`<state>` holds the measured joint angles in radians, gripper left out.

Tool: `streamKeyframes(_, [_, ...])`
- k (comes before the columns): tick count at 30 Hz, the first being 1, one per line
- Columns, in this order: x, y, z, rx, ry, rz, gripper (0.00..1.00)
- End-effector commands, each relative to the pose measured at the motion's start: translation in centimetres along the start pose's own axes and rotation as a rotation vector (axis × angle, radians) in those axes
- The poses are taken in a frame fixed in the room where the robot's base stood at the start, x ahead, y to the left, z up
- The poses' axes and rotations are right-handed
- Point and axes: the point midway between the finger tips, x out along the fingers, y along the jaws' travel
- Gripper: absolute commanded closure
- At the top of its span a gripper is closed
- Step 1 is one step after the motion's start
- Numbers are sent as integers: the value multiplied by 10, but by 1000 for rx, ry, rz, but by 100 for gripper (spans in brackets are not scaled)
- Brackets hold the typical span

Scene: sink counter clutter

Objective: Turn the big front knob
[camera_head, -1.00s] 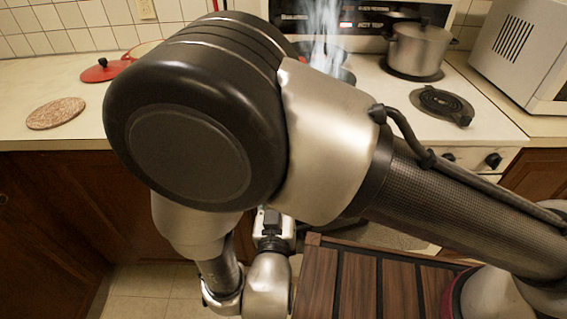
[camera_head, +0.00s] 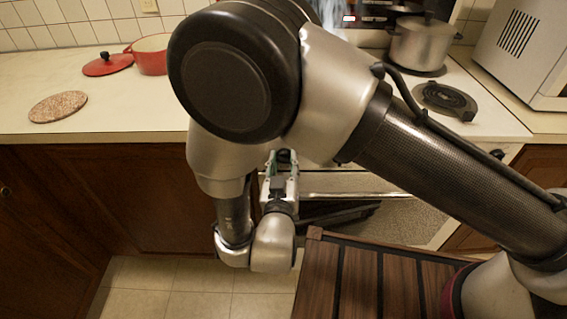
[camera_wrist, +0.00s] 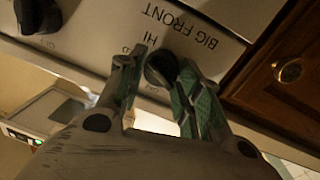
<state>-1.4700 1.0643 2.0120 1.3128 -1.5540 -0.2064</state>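The big front knob (camera_wrist: 160,68) is a dark round knob on the white stove panel, beside the printed words "BIG FRONT" in the wrist view. My gripper (camera_wrist: 158,75) has its two fingers apart, one on each side of this knob. A gap shows between the knob and the left finger. The right finger overlaps the knob's edge, and I cannot tell whether it touches. In the head view my gripper (camera_head: 281,160) is at the stove front, partly behind my arm, and the big front knob is hidden.
Another dark stove knob (camera_wrist: 38,15) is at the wrist view's upper left. A wooden cabinet with a round pull (camera_wrist: 288,70) adjoins the panel.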

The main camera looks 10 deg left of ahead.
Motion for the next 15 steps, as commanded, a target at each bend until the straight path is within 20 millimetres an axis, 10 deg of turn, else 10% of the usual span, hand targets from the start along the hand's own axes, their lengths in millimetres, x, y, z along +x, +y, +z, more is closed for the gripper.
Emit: streamKeyframes(15, [0, -1, 0, -104, 8, 0, 89])
